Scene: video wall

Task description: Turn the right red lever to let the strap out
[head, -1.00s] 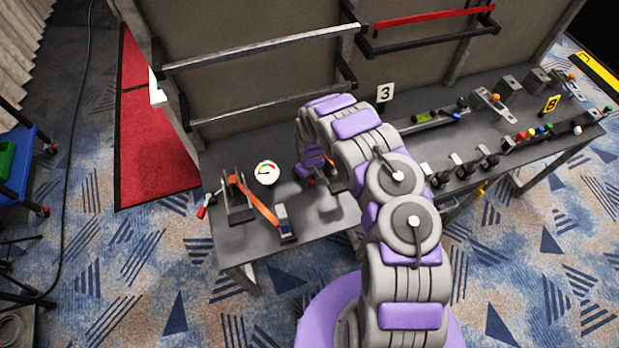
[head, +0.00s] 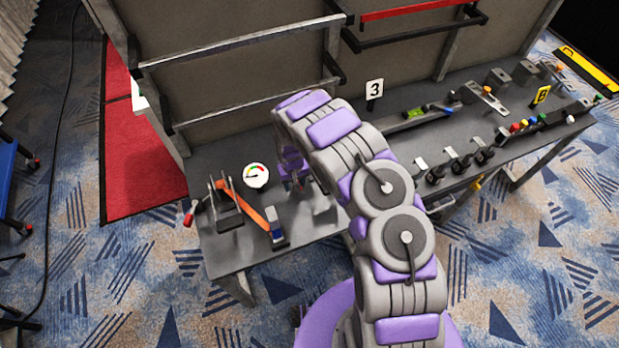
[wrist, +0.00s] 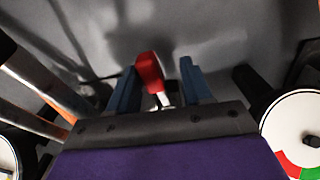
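A red lever (wrist: 150,72) with a pale metal stem shows between the two blue fingers of my gripper (wrist: 160,86) in the wrist view. The fingers stand apart on either side of it, with a clear gap on the right; contact with the left finger cannot be told. In the head view my gripper (head: 297,187) is low over the bench, right of the gauge, and hides this lever. An orange strap (head: 250,205) runs from a dark metal frame (head: 228,213) to a buckle block (head: 275,236). Another red lever (head: 188,219) sticks out at the bench's left end.
A round gauge (head: 256,175) stands on the bench (head: 230,262) between the frame and my gripper. Rails (head: 245,102) cross the back panel above. A "3" sign (head: 374,89) and several valves and knobs (head: 456,162) are to the right.

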